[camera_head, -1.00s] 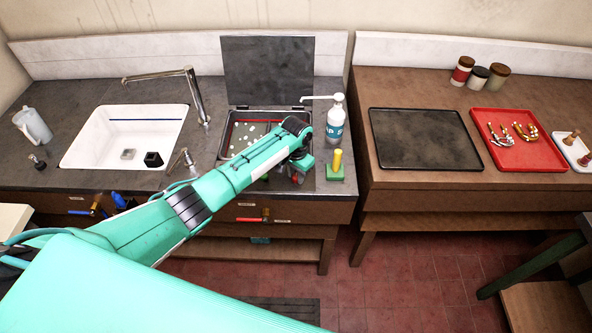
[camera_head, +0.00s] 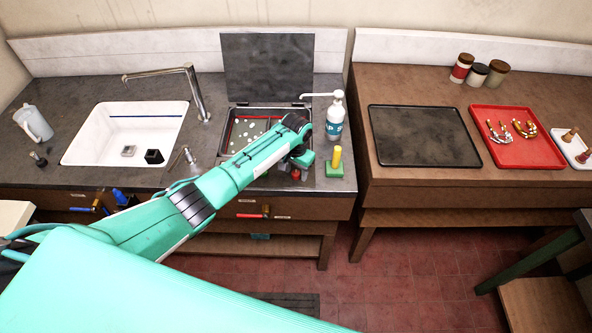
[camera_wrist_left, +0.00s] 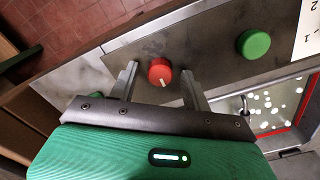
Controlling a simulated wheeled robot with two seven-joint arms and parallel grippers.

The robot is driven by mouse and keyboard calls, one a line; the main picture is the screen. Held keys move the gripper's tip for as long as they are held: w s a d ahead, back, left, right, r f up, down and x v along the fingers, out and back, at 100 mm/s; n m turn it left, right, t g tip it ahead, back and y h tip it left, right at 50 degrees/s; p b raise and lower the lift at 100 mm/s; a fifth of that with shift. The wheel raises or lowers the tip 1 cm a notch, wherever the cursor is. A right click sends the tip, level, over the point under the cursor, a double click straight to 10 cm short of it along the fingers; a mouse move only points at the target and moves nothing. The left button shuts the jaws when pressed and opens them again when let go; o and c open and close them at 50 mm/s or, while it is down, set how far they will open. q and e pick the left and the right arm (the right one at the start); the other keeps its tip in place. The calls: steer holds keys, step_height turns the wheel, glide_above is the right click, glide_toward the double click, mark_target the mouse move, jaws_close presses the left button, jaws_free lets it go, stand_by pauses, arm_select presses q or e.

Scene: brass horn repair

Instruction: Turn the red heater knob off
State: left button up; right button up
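The red knob (camera_wrist_left: 160,72) with a white pointer line sits on a grey metal panel in the left wrist view. My left gripper (camera_wrist_left: 159,76) is open, with one finger on each side of the knob. I cannot tell whether either finger touches it. A green knob (camera_wrist_left: 254,43) is on the same panel, to the right of the red one. In the head view my left gripper (camera_head: 299,163) is over the front right of the open-lidded bath (camera_head: 228,137), and my arm hides much of the panel. My right gripper is not in view.
A pump bottle (camera_head: 334,122) and a yellow-handled green block (camera_head: 336,163) stand close to the right of my left gripper. The raised dark lid (camera_head: 268,68) is behind the bath. A sink (camera_head: 110,140) and tap (camera_head: 193,95) are to the left.

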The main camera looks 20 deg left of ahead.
mark_target(296, 173)
arm_select(q)
steer(key=shift+r, duration=0.1)
step_height(296, 173, up, 14)
steer(key=b, duration=0.4)
steer(key=shift+f, duration=0.2)
steer(key=shift+s+f, duration=0.1)
